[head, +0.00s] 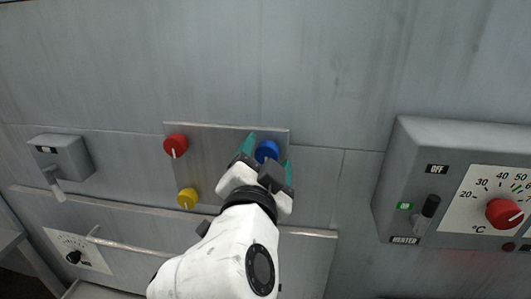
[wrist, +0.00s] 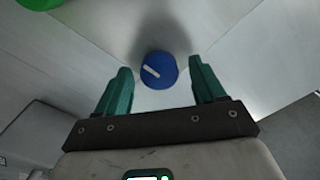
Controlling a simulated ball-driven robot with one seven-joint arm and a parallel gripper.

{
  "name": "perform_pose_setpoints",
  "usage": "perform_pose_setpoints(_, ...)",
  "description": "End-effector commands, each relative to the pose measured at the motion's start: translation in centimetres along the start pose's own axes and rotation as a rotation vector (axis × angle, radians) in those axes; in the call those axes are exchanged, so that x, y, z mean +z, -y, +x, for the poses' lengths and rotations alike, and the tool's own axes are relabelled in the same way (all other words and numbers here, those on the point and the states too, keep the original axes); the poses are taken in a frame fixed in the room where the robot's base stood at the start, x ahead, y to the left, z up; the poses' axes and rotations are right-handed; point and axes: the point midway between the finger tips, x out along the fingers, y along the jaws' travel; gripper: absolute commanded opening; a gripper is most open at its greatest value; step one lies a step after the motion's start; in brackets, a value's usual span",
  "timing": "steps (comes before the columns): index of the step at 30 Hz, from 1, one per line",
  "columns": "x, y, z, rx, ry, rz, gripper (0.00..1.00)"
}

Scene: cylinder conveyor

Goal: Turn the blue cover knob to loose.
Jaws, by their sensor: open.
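The blue cover knob (head: 267,151) sits at the upper right of a metal plate on the wall. In the wrist view the blue knob (wrist: 158,70) shows a white pointer line slanting toward the upper left. My gripper (head: 268,154) is open in front of the knob. In the wrist view its teal fingertips (wrist: 158,70) stand on either side of the knob, with gaps between them and it. The head view shows part of the knob hidden by my gripper.
A red knob (head: 175,145) and a yellow knob (head: 187,198) are on the same plate (head: 215,150). A heater box (head: 410,150) with a switch and a red dial (head: 504,213) is at the right. A lever box (head: 62,157) is at the left. The wall above is bare.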

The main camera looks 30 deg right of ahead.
Motion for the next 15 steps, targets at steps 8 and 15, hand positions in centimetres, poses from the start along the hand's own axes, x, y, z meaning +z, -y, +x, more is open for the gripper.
perform_pose_setpoints(8,0.04,-0.04,0.22,0.001,0.0,0.0,0.69)
perform_pose_setpoints(15,0.03,-0.04,0.21,0.001,0.0,0.0,0.49)
